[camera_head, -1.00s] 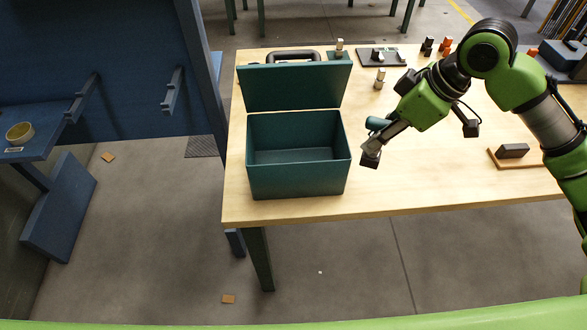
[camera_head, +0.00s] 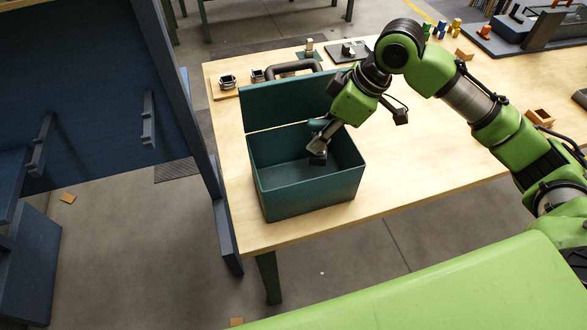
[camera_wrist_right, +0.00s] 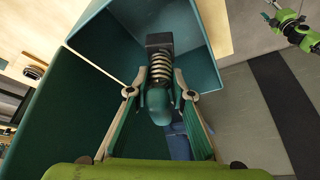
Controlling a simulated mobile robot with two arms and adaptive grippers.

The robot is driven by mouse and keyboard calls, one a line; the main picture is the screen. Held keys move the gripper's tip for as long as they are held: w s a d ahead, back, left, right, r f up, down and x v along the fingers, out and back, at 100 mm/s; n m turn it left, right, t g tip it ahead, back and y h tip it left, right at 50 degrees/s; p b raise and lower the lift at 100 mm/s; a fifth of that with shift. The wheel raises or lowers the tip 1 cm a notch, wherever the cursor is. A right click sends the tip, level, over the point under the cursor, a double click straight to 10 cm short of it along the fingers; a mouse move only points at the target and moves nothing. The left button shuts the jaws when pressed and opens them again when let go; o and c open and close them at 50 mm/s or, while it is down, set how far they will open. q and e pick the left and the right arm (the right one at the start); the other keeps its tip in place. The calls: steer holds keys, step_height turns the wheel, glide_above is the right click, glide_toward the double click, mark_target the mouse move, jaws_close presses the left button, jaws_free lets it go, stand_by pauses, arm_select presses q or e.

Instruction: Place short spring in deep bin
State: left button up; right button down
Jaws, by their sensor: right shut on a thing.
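The deep bin (camera_head: 312,197) is a teal box on the wooden table, with its lid (camera_head: 285,105) standing open behind. My right gripper (camera_head: 320,139) is over the bin's opening, near its right side. In the right wrist view it is shut on the short spring (camera_wrist_right: 162,68), a pale coil between a dark block and a rounded teal end. The spring is above or just within the opening; its exact height is unclear. A green arm end (camera_wrist_right: 298,30), seemingly my left, shows small in that view; its jaws are unclear.
Behind the bin are a dark carrying handle (camera_head: 295,66), a dark plate (camera_head: 348,50) and small pale parts. A small wooden box (camera_head: 540,117) lies at the right. The table in front of it is clear. A blue frame (camera_head: 190,110) stands left of the table.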

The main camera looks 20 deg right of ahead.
mark_target(323, 158)
steer(key=f, duration=0.4)
steer(key=d+f, duration=0.1)
steer(key=f, duration=0.2)
steer(key=shift+s+p, duration=0.3)
steer(key=shift+p, duration=0.1)
steer(key=x, duration=0.2)
steer(key=shift+d+f, duration=0.1)
steer(key=shift+f, duration=0.65)
steer(key=shift+w+a+p, duration=0.15)
steer(key=shift+a+p, duration=0.15)
steer(key=shift+p, duration=0.05)
steer(key=shift+w+a+r+p, duration=0.1)
steer(key=shift+w+a+p, duration=0.25)
steer(key=shift+a, duration=0.2)
steer(key=shift+w+a+r+p, duration=0.1)
steer(key=shift+w+a+p, duration=0.25)
steer(key=shift+a, duration=0.25)
steer(key=shift+p+x, duration=0.35)
steer(key=shift+x, duration=0.45)
steer(key=shift+f, duration=0.15)
steer(key=shift+d, duration=0.1)
steer(key=c, duration=1.8)
jaws_free()
steer(key=shift+f, duration=0.1)
arm_select(q)
steer(key=d+r, duration=0.1)
steer(key=r, duration=0.1)
steer(key=s+d+r, duration=0.1)
steer(key=shift+d+r, duration=0.2)
steer(key=shift+r, duration=0.2)
